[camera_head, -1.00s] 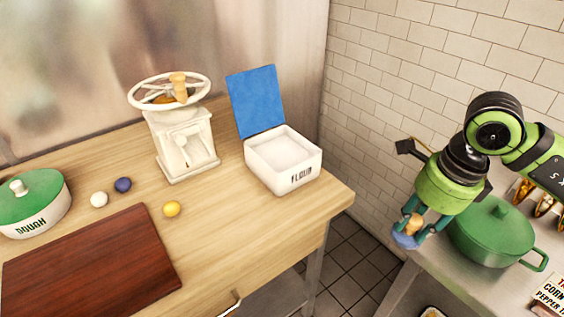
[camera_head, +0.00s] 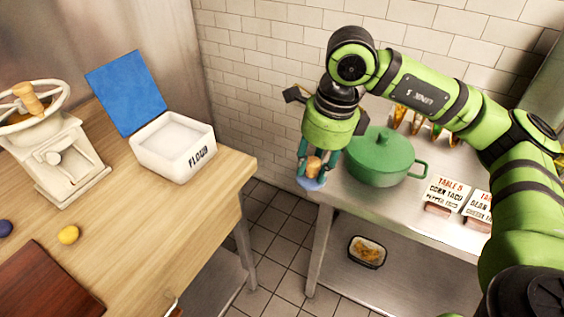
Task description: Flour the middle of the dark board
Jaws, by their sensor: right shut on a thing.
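The dark board (camera_head: 45,285) lies flat on the wooden table at the lower left, partly cut off by the picture's edge; its visible part looks bare. The white flour box (camera_head: 172,147), lettered FLOUR, stands near the table's right corner. Its blue lid (camera_head: 126,92) is up, and pale flour (camera_head: 174,138) shows inside. My right gripper (camera_head: 312,172) points down, shut on a small tool with a wooden knob (camera_head: 314,165) and a blue round lower part (camera_head: 311,184). It is by the steel counter's left edge, right of the flour box. My left gripper is not in view.
A white mill (camera_head: 55,160) with a hand wheel stands left of the flour box. A yellow ball (camera_head: 68,235) and a dark blue ball (camera_head: 5,228) lie near the board. A green pot (camera_head: 381,157) and card signs (camera_head: 446,192) stand on the counter (camera_head: 345,190). A floor gap separates table and counter.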

